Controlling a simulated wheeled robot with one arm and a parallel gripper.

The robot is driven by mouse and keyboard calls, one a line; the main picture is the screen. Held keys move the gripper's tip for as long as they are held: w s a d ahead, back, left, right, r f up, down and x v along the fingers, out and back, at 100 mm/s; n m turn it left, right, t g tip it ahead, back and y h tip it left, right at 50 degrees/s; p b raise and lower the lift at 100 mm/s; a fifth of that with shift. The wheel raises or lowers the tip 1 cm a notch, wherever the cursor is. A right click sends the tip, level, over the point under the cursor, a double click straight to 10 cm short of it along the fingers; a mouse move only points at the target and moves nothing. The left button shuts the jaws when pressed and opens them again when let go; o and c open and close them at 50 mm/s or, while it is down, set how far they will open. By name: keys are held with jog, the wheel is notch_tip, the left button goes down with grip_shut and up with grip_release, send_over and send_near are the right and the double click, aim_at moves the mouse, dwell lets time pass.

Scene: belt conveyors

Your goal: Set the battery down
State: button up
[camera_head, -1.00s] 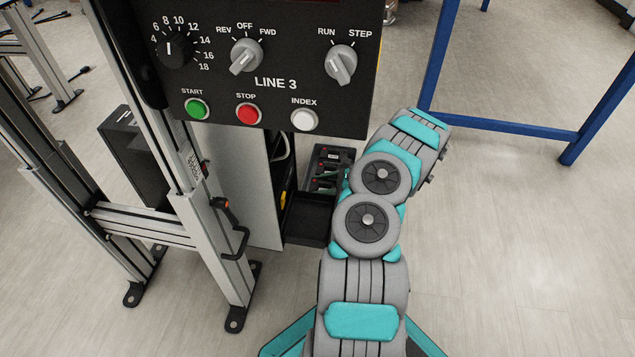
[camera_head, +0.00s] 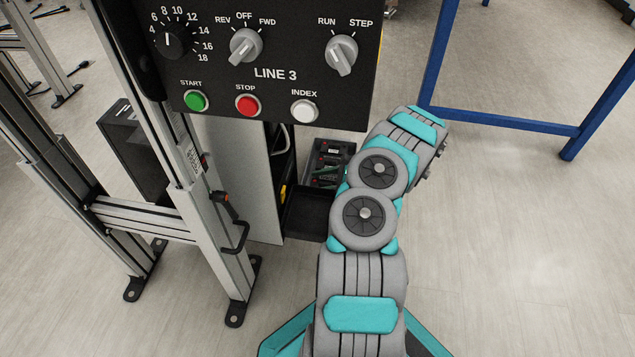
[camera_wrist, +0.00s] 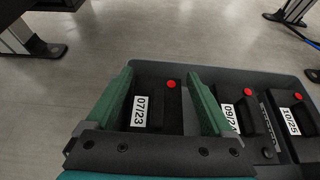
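The battery marked 07/23 (camera_wrist: 139,111) is dark with a white label and a red terminal. In the wrist view it sits in the left bay of a dark tray (camera_wrist: 250,74). My gripper (camera_wrist: 160,74) has its green fingers on either side of it. A strip of dark space shows between the battery and the right finger, so the fingers look open. Contact at the left finger is unclear. In the head view my gripper and the tray (camera_head: 334,144) are partly hidden by my arm, and the battery is too small to make out.
Two more batteries, marked 09/2-something (camera_wrist: 232,118) and 10/25 (camera_wrist: 291,121), stand to the right in the tray. An empty black bin (camera_head: 306,216) lies in front of the tray. The LINE 3 control panel (camera_head: 270,60) overhangs at left.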

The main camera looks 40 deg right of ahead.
jog(key=shift+o, duration=0.2)
jog(key=shift+s, duration=0.1)
jog(key=shift+r, duration=0.2)
jog(key=p+v, duration=0.2)
jog(key=v, duration=1)
jog(key=shift+r+p, duration=0.3)
jog(key=shift+r, duration=0.05)
